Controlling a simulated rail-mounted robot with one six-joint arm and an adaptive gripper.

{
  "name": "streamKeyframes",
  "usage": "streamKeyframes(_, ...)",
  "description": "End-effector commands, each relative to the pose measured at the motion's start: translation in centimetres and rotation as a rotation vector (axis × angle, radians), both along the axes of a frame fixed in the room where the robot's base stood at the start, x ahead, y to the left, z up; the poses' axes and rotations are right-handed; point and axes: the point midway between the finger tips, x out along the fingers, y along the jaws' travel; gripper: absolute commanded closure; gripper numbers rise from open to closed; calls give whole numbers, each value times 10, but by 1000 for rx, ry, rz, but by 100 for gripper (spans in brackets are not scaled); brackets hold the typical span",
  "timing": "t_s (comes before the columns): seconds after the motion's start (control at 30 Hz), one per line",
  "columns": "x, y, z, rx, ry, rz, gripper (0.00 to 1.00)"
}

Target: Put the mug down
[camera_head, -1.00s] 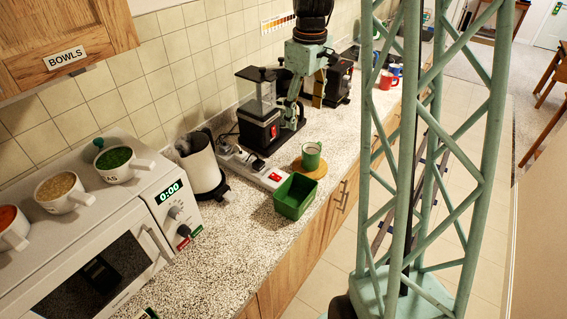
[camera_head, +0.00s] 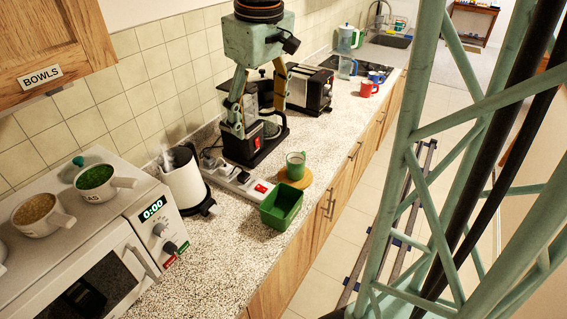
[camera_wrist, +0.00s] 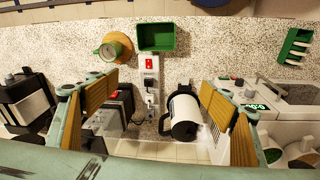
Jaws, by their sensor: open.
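A green mug (camera_head: 295,166) stands upright on a round wooden coaster (camera_head: 304,182) on the counter. In the wrist view the mug (camera_wrist: 108,51) and coaster (camera_wrist: 124,43) are at upper left. My gripper (camera_head: 258,118) is open and empty, above the back part of the counter in front of the black coffee machine, apart from the mug. In the wrist view its fingers (camera_wrist: 158,82) are wide apart, with nothing between them. A red mug (camera_head: 369,90) stands farther along the counter, with a blue one (camera_head: 377,77) behind it.
A green square bin (camera_head: 281,207) sits beside the coaster near the counter's front edge. A power strip (camera_head: 238,180), a white kettle (camera_head: 184,180) and a microwave (camera_head: 115,235) stand to the left. A black toaster (camera_head: 311,90) stands behind. Speckled counter is bare in front of the kettle.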

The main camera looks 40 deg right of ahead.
Motion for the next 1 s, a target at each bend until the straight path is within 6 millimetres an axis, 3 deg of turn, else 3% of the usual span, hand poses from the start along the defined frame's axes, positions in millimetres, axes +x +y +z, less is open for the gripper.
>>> streamKeyframes(0.03,-7,8,13,-5,-20,-3,25)
streamKeyframes(0.4,-55,56,43,4,-68,-42,25)
streamKeyframes(1.0,-143,116,66,34,-135,-106,25)
